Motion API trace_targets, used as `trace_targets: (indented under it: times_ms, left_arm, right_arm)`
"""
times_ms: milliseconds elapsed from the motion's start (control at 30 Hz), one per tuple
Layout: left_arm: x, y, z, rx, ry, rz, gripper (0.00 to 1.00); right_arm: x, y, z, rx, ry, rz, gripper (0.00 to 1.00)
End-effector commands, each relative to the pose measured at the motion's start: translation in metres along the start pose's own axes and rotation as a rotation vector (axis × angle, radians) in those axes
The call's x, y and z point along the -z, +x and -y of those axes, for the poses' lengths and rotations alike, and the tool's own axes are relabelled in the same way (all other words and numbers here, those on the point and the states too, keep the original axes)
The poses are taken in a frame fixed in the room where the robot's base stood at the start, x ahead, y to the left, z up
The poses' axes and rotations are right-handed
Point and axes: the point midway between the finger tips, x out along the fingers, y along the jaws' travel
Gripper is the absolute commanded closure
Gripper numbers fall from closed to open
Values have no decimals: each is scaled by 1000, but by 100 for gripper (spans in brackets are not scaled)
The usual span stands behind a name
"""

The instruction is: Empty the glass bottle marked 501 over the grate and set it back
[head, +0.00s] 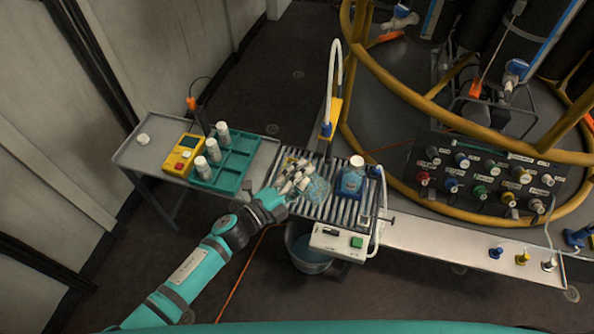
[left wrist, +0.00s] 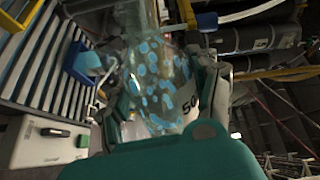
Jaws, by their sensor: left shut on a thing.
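My left gripper (head: 304,182) is shut on a clear glass bottle (head: 317,190) with blue spots on it. In the left wrist view the bottle (left wrist: 155,85) fills the space between the fingers, and part of a dark number starting "50" shows on its side. The bottle appears tilted in the head view, and its neck points up the picture in the wrist view. It is over the slatted metal grate (head: 338,215), which also shows in the wrist view (left wrist: 45,65). I cannot tell whether liquid is leaving it. My right gripper is not in view.
A teal rack (head: 236,160) with several white-capped bottles and a yellow meter (head: 184,153) are on the left bench. A bucket (head: 306,255) is below the grate. Yellow rails (head: 400,95) stand behind.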

Motion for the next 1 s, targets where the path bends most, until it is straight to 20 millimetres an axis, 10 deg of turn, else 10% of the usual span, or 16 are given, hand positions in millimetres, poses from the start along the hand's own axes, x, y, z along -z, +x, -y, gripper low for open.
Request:
trace_targets:
  times_ms: [267,800,1000]
  left_arm:
    - [-5,0,-27,1,267,3,85]
    - [-48,0,-51,-5,1018,11,85]
    - [-56,0,-10,-7,1299,13,85]
  right_arm:
    - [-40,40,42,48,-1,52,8]
    - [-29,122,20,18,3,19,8]
    - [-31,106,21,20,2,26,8]
